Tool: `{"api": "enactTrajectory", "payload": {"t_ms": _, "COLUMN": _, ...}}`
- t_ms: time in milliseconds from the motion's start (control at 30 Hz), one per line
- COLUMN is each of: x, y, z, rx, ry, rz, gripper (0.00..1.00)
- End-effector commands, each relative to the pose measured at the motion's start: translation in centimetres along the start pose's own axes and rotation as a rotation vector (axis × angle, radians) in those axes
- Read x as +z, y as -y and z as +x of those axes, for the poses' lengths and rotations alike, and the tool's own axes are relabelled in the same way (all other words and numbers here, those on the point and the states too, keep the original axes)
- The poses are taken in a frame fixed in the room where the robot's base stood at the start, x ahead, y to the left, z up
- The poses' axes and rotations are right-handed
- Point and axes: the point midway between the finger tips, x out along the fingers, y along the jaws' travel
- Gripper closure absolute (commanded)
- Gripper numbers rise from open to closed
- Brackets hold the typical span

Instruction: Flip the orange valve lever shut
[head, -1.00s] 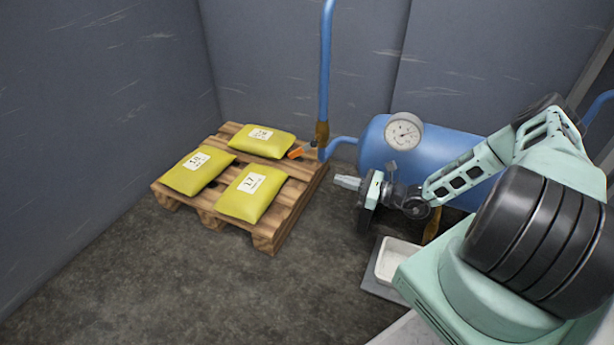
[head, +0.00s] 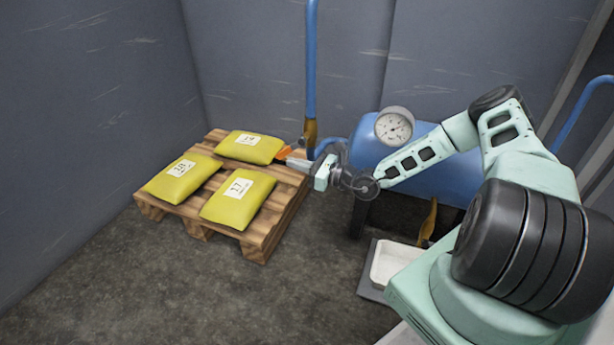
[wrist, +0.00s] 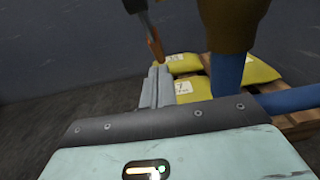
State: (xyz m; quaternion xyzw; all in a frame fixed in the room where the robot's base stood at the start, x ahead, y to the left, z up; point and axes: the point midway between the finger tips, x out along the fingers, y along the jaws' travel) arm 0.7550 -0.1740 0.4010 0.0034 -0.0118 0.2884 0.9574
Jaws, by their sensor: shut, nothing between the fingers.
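The orange valve lever (head: 287,153) sticks out to the left from the brass valve (head: 310,131) on the upright blue pipe (head: 311,60). In the wrist view the lever's orange grip (wrist: 155,48) hangs at the top, just beyond the fingertips, and the brass valve (wrist: 230,22) is to its right. My gripper (head: 291,161) is shut and empty, with its tips close by the lever's orange end. I cannot tell whether they touch it. In the wrist view my gripper's fingers (wrist: 158,72) lie together, pointing toward the lever.
A wooden pallet (head: 258,246) with yellow sacks (head: 238,199) stands left of the pipe. A blue tank (head: 368,150) with a round gauge (head: 394,126) is behind my arm. A white tray (head: 392,265) lies on the floor below. Open floor is at the front left.

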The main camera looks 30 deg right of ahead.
Motion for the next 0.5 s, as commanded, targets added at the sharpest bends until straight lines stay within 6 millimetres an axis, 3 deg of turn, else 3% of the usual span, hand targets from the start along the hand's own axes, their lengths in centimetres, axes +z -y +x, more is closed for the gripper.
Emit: {"api": "enactTrajectory", "payload": {"t_ms": 500, "x": 0.38, "y": -0.04, "z": 0.49, "rx": 0.000, "ry": 0.014, "rz": 0.001, "gripper": 1.00}}
